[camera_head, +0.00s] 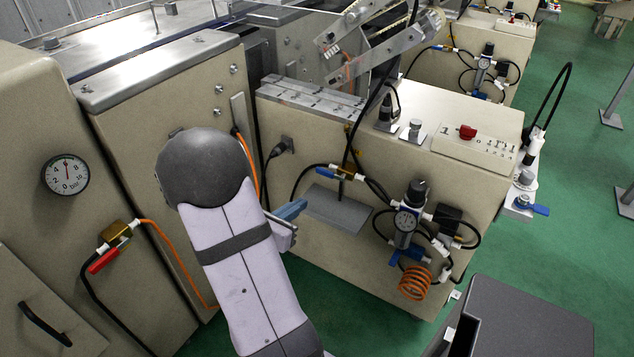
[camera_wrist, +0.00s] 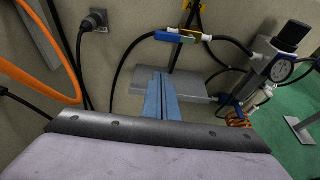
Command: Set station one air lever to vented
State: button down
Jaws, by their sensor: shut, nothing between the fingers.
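A brass valve with a blue lever (camera_head: 322,169) sits in a black air hose on the beige machine front. It also shows in the wrist view at the top (camera_wrist: 178,37), with its lever lying along the hose. A second blue lever (camera_head: 406,254) is below the air regulator (camera_head: 408,220). A red-handled valve (camera_head: 104,260) is on the cabinet at left. I cannot tell which lever is station one's. My gripper (camera_head: 298,208) is shut and empty, its blue fingers (camera_wrist: 163,84) pointing toward the machine, apart from and below the brass valve in the wrist view.
A grey plate (camera_head: 338,208) is on the machine front beyond my fingers. Orange and black hoses hang around it, with a coiled orange hose (camera_head: 415,282) at right. A dark grey box (camera_head: 530,320) stands at lower right. Green floor is open beyond.

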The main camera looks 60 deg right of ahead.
aim_at(325, 172)
dwell(0.3)
jog(key=b+x, duration=0.2)
jog(key=x, duration=0.8)
jog(key=shift+s+d+f, duration=0.1)
jog(key=shift+d+f, duration=0.05)
jog(key=shift+f, duration=0.05)
notch_tip(325, 172, up, 3)
jog(key=shift+p, duration=0.4)
jog(key=shift+r, duration=0.65)
